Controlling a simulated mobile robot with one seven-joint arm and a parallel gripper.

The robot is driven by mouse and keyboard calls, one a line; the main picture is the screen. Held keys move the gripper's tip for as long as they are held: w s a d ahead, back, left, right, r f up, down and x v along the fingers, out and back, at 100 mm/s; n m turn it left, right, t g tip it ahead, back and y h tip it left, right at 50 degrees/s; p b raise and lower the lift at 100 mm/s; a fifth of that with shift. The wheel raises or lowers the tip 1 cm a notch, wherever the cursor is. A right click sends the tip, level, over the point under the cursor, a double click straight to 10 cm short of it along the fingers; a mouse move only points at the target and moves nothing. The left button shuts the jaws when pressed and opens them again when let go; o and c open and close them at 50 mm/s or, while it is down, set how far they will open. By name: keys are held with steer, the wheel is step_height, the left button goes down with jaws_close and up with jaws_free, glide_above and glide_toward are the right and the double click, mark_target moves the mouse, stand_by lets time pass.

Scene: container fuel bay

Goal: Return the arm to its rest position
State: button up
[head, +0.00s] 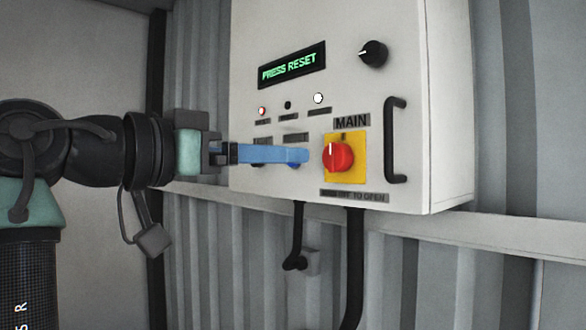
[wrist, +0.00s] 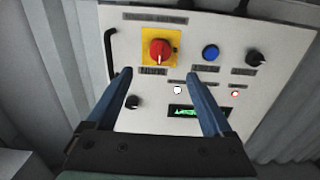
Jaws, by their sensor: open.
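My gripper (head: 305,156) reaches in from the left in the head view, its blue fingers pointing right across the front of a white control box (head: 430,100). In the wrist view my gripper (wrist: 158,76) has its two fingers spread with nothing between them. The fingertips are close to a blue button (head: 293,165) and left of a red rotary switch (head: 338,155) on a yellow plate. Whether a finger touches the panel I cannot tell. The switch (wrist: 160,52) and blue button (wrist: 210,53) both show clear in the wrist view.
The display (head: 292,65) reads "PRESS RESET". A white lamp (head: 318,98) is lit, and a red lamp (head: 262,111) shows. A black knob (head: 373,53) and black handle (head: 396,140) stick out. Black cables (head: 354,265) hang below the box on a corrugated wall (head: 400,270).

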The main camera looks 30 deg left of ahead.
steer(key=shift+s+a, duration=0.15)
steer(key=shift+s, duration=0.3)
